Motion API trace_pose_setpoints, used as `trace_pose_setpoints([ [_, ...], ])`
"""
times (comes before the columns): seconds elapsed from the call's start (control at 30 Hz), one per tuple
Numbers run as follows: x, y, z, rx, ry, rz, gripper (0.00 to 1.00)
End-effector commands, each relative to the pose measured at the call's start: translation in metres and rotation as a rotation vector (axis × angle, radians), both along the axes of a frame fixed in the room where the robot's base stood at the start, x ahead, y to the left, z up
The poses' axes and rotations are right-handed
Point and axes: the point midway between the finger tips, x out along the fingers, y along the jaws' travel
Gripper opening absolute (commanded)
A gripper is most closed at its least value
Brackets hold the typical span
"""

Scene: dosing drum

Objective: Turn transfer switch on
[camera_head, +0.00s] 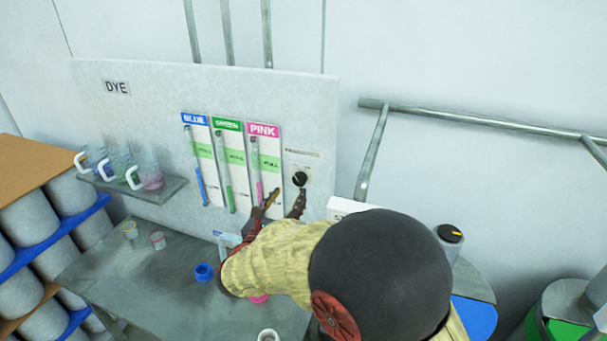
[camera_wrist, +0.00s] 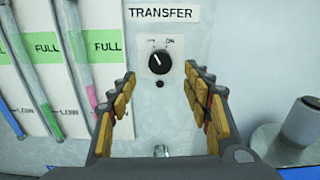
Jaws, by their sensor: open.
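The transfer switch (camera_head: 300,179) is a black rotary knob on the white dye panel, right of the pink gauge. In the wrist view the knob (camera_wrist: 159,62) sits below a TRANSFER label (camera_wrist: 164,14), and its white pointer mark leans up and to the left, away from the ON marking at upper right. My gripper (camera_head: 287,196) is open just below the knob in the head view. In the wrist view my gripper's fingers (camera_wrist: 160,82) stand on either side of the knob, apart from it, with nothing between them. Their exact distance from the panel cannot be told.
The blue, green and pink gauges (camera_head: 263,165) are close left of my gripper. A shelf (camera_head: 150,192) with pitchers is farther left. A grey table (camera_head: 150,275) with small cups stands below. A metal pipe rail (camera_head: 480,119) runs along the wall at right.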

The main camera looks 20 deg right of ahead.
Motion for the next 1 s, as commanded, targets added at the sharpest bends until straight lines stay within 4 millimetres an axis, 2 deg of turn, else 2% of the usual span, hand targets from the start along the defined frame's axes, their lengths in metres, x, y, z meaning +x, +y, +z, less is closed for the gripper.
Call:
trace_pose_setpoints([
  [0.17,0.013,-0.01,0.001,0.0,-0.002,-0.003,0.5],
  [0.53,0.055,-0.041,0.001,0.002,-0.001,-0.003,0.5],
  [0.93,0.063,-0.046,0.0,0.0,0.0,0.0,0.5],
  [1.0,0.062,-0.046,0.0,0.0,0.0,0.0,0.47],
])
